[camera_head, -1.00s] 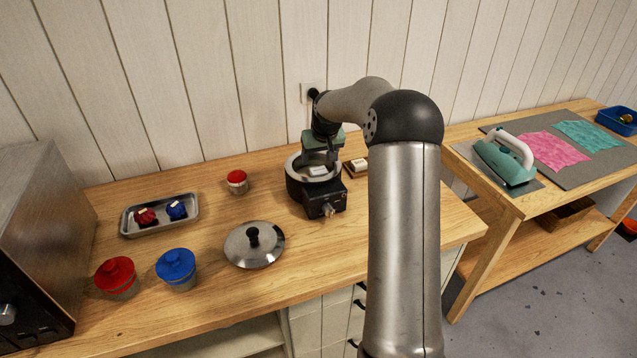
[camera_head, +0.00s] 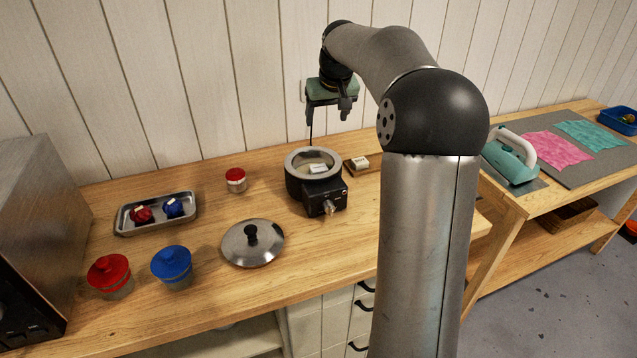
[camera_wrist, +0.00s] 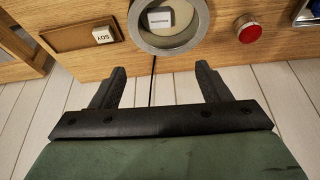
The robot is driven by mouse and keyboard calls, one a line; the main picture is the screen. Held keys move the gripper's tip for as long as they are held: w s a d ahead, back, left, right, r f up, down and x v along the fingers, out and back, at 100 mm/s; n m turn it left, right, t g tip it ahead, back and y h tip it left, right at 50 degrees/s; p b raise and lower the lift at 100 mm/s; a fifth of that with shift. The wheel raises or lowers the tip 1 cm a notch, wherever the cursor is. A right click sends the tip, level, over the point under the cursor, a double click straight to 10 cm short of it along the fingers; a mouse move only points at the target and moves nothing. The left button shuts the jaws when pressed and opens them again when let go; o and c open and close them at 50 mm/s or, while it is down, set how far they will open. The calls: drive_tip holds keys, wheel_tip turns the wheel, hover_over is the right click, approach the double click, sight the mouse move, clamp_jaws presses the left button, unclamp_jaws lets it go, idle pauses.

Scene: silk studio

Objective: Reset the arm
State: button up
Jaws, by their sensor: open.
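My gripper (camera_head: 330,113) is open and empty, raised in the air above and behind the round pot (camera_head: 315,158) on the wooden counter. In the wrist view my gripper's two fingers (camera_wrist: 157,82) stand wide apart with nothing between them. The pot (camera_wrist: 137,28) shows at the top of that view, apart from the fingers. A small white block (camera_head: 317,169) lies inside the pot, and it also shows in the wrist view (camera_wrist: 159,17).
A labelled white block (camera_head: 359,162) sits on a wooden board right of the pot. A lid (camera_head: 253,243), a red-topped jar (camera_head: 236,180), red (camera_head: 109,274) and blue (camera_head: 172,265) lidded pots and a metal tray (camera_head: 128,231) stand left. An iron (camera_head: 510,158) sits on the right table.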

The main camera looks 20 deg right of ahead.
drive_tip(key=shift+s+r, duration=0.25)
drive_tip(key=shift+r, duration=0.45)
drive_tip(key=s+a+f+n+g, duration=0.1)
drive_tip(key=s+a+f, duration=0.2)
drive_tip(key=s+a, duration=0.45)
drive_tip(key=s+a+f+g, duration=0.1)
drive_tip(key=s+a+f, duration=0.1)
drive_tip(key=s+a, duration=0.55)
drive_tip(key=s+a+f+g, duration=0.1)
drive_tip(key=s+f, duration=0.4)
drive_tip(key=s, duration=0.5)
drive_tip(key=s+a+f, duration=0.3)
drive_tip(key=s+f, duration=0.2)
drive_tip(key=s, duration=0.6)
drive_tip(key=shift+s+n+g+y, duration=0.2)
drive_tip(key=shift+n+g+y, duration=0.1)
drive_tip(key=shift+g, duration=0.1)
